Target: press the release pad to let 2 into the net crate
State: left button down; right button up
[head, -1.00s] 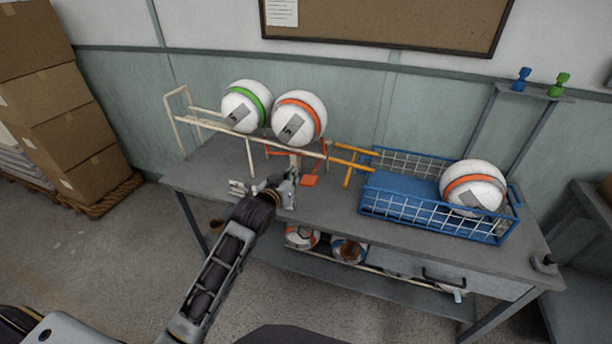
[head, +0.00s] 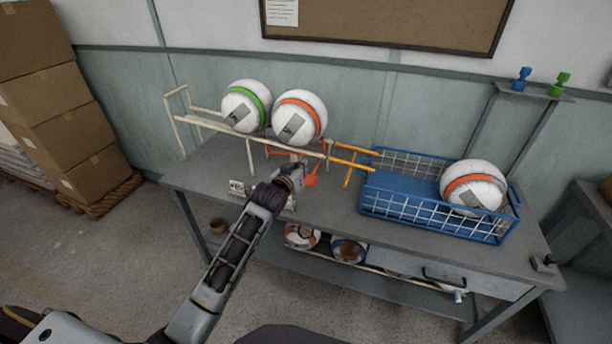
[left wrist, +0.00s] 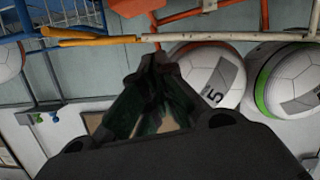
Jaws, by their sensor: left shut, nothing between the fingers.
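A white ball with a green band (head: 247,106) and a white ball with an orange band (head: 299,117) rest side by side on the cream rail rack (head: 200,123). A third ball with an orange band (head: 473,187) sits in the right part of the blue net crate (head: 430,217). The orange release pad (head: 312,181) shows just right of my left gripper (head: 301,168), which partly covers it. Contact cannot be told. In the left wrist view the shut, empty fingers (left wrist: 157,62) are below the rail, near orange parts (left wrist: 180,10). My right gripper is not in view.
Orange-yellow rails (head: 350,163) lead from the rack toward the crate. The grey bench top (head: 215,165) is clear at its left end. More balls (head: 348,250) lie on the lower shelf. Cardboard boxes (head: 60,110) stand at the left.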

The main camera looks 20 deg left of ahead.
aim_at(306, 182)
pick_arm(q)
jog(key=shift+x, duration=1.05)
jog(key=shift+w+d+f, duration=0.1)
jog(key=shift+w+f, duration=0.1)
jog(key=shift+f, duration=0.05)
notch_tip(306, 182, down, 2)
jog(key=shift+d+f, duration=0.2)
jog(key=shift+f, duration=0.05)
jog(key=shift+d+f, duration=0.1)
jog(key=shift+f, duration=0.45)
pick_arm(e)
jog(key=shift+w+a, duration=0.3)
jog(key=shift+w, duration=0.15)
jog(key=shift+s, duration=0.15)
